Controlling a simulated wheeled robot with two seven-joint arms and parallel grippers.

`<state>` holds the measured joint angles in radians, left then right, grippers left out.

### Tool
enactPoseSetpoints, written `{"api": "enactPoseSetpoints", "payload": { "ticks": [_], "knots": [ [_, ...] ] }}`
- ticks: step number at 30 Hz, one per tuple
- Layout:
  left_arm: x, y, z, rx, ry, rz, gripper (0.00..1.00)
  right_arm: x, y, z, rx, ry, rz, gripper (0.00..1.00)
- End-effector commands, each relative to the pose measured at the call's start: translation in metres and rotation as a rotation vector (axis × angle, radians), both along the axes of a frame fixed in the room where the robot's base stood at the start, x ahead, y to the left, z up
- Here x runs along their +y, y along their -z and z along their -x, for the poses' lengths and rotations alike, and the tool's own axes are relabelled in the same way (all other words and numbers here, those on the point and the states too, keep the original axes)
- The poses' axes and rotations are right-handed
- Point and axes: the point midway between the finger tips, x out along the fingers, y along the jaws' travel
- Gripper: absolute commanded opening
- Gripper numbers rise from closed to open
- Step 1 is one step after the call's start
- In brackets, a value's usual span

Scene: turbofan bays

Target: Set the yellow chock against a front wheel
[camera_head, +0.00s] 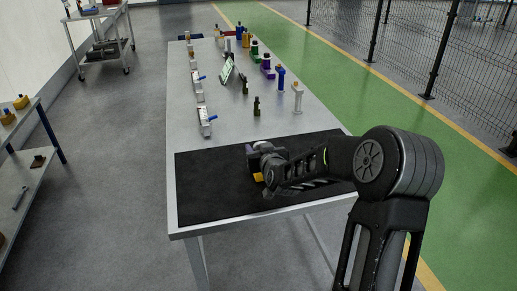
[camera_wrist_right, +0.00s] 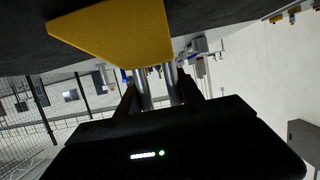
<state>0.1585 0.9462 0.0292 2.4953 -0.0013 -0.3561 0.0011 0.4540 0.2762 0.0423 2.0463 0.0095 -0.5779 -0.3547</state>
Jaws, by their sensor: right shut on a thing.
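The yellow chock (camera_head: 258,177) shows as a small patch under my right gripper (camera_head: 262,167), over the black mat on the bench. In the right wrist view the chock (camera_wrist_right: 115,32) is a large yellow wedge-like block right at the fingers. My right gripper (camera_wrist_right: 158,90) is shut on it. The arm and hand hide most of the chock in the head view, and I cannot tell whether it touches the mat. A wheeled trolley (camera_head: 99,14) stands at the far upper left, with small dark castors (camera_head: 126,70) on the floor. My left gripper is not in view.
The black mat (camera_head: 210,190) covers the near end of the grey bench and is mostly bare. Beyond it stand several fixtures (camera_head: 204,122), bottles (camera_head: 256,106) and a tilted tablet (camera_head: 227,71). A shelf (camera_head: 25,160) is at the left; a mesh fence (camera_head: 440,50) is at the right.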

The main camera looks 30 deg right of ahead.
Motion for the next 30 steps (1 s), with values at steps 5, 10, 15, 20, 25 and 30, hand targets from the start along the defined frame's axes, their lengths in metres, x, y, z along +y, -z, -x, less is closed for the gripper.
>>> {"api": "enactPoseSetpoints", "payload": {
  "ticks": [5,10,15,20,25,30],
  "knots": [
    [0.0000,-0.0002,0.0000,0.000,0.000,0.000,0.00,0.0005,-0.0013,-0.0008,-0.005,-0.001,0.002,0.00],
    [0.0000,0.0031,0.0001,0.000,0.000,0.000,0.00,0.0004,0.0015,-0.0007,-0.005,-0.001,0.001,0.00],
    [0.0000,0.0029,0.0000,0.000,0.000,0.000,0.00,0.0005,0.0026,-0.0002,-0.001,-0.001,0.000,0.54],
    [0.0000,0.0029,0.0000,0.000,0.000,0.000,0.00,0.0005,0.0026,-0.0002,-0.001,-0.001,0.000,0.66],
    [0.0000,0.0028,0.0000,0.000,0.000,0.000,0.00,0.0005,0.0025,-0.0002,-0.001,-0.001,0.000,0.66],
    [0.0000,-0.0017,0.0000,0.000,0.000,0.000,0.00,0.0004,-0.0012,-0.0002,-0.001,-0.001,0.000,0.66]
  ]
}}
